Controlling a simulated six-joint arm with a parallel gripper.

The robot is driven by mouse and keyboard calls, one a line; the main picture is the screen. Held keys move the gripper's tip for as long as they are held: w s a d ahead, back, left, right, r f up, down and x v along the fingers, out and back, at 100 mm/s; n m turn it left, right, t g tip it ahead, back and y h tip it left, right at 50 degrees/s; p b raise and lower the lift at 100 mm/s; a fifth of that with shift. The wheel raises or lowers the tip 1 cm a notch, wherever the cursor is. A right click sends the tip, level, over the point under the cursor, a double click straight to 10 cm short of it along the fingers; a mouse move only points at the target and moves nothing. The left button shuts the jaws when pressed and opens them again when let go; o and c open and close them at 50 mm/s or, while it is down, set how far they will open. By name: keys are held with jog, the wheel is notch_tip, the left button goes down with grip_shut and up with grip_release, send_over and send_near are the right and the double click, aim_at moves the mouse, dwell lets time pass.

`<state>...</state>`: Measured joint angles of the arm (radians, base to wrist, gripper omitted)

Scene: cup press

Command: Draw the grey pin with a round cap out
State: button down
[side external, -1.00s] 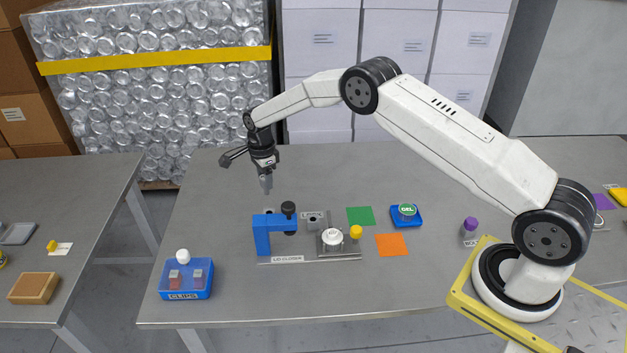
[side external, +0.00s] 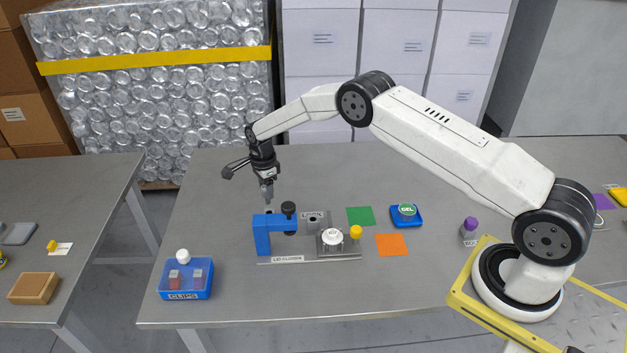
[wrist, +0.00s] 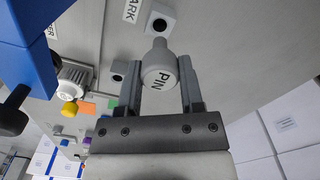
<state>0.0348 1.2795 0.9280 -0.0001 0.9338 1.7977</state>
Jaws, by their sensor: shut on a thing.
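The grey pin (wrist: 160,68) has a round cap marked "PIN". It is between the two fingers of my gripper (wrist: 161,88), shut on it, in the wrist view. The hole shows uncovered beside the pin's end. In the side view my gripper (side external: 266,182) hangs over the table behind the blue press (side external: 262,238), with the grey pin (side external: 268,194) below it. The gap between pin and block is hard to judge.
A second grey block with a dark hole (wrist: 117,76) stands near the white-lidded cup (side external: 332,237) and yellow knob (side external: 356,231). The press has a black knob (side external: 288,208). A blue clips box (side external: 187,280) stands front left. The table behind my gripper is clear.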

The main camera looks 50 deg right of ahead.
aim_at(268, 203)
jog(key=shift+f, duration=1.1)
jog(key=shift+f, duration=2.1)
dwell(1.2)
jog(key=shift+c, duration=0.7)
grip_release()
jog(key=shift+r, duration=0.1)
jog(key=shift+r, duration=3.85)
